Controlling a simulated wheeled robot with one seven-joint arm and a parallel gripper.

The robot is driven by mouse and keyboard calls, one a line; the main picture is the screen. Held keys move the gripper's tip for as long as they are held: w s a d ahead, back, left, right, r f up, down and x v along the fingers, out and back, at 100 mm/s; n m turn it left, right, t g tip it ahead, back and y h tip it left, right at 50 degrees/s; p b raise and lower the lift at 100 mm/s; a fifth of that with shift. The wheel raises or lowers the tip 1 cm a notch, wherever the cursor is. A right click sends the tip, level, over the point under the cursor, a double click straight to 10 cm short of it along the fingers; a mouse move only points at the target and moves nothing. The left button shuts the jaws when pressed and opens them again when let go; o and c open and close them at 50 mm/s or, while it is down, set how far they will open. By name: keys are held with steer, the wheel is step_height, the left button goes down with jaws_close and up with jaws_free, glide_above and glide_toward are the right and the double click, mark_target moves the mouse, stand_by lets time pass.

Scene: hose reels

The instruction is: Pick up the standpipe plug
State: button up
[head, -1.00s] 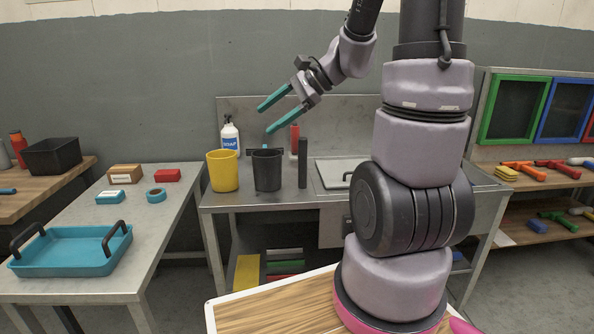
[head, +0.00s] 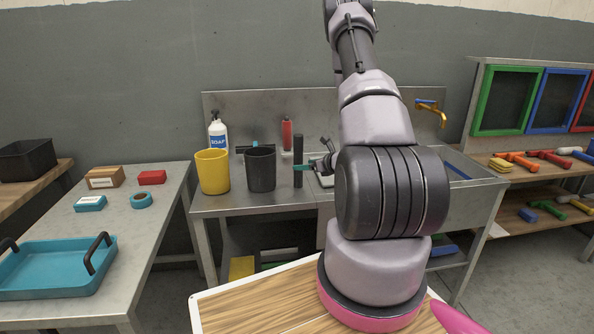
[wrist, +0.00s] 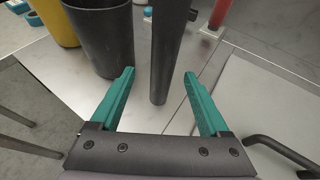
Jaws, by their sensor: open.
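The standpipe plug, a dark upright tube (head: 298,177), stands on the steel counter just right of the black cup.
A black cup (head: 261,170) and a yellow cup (head: 212,172) stand to the left. A red bottle (head: 286,134) and a soap bottle (head: 218,134) stand behind. A lid-like panel with a dark handle (wrist: 285,150) lies at right. The sink and brass tap (head: 431,109) are further right.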

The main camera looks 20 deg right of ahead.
steer(key=x, duration=0.8)
steer(key=shift+w+d+r, duration=0.1)
steer(key=shift+w+d, duration=0.1)
jaws_close()
